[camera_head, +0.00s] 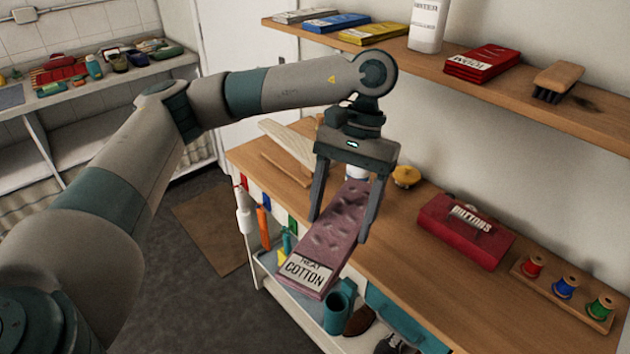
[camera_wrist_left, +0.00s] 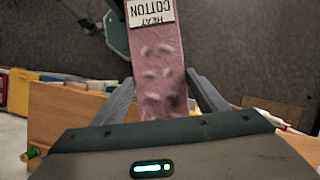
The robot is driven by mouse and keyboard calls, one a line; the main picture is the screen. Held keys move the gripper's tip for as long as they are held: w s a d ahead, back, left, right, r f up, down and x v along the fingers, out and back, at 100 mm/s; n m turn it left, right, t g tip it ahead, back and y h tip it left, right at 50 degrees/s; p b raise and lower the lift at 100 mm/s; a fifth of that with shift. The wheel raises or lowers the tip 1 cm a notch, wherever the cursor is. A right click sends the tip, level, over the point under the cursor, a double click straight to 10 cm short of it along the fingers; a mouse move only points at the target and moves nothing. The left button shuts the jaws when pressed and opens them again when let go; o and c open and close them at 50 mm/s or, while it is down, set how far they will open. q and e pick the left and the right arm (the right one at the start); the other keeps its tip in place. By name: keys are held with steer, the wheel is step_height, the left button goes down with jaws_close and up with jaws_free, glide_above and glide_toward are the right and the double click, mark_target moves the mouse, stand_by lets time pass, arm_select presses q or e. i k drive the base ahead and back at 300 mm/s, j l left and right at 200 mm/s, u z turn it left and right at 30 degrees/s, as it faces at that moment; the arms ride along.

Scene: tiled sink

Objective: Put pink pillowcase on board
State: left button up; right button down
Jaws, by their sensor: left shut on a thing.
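The pink pillowcase (camera_head: 335,232) is a long, flat, dusky-pink folded piece with wrinkles and a white label reading "HEAT COTTON" at its near end. My left gripper (camera_head: 338,230) is shut on it, with one finger along each long side. The pillowcase is tilted and hangs in front of the wooden counter's front edge. In the left wrist view the pillowcase (camera_wrist_left: 158,75) stretches out from between the fingers, over grey floor. A pale board-like piece (camera_head: 288,141) lies on the counter behind the gripper; I cannot tell if it is the task's board. My right gripper is not in view.
The wooden counter (camera_head: 408,262) holds a red buttons box (camera_head: 465,231), a rack of thread spools (camera_head: 566,288) and a yellow pincushion-like item (camera_head: 406,176). A wall shelf (camera_head: 480,88) overhangs it. Below is a white lower shelf with bins and shoes.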

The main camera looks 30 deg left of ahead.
mark_target(293, 139)
steer(key=i+j+z, duration=0.2)
steer(key=j, duration=0.8)
steer(key=i+j+z, duration=0.15)
steer(key=j, duration=0.85)
steer(key=j+z, duration=0.2)
steer(key=j, duration=0.8)
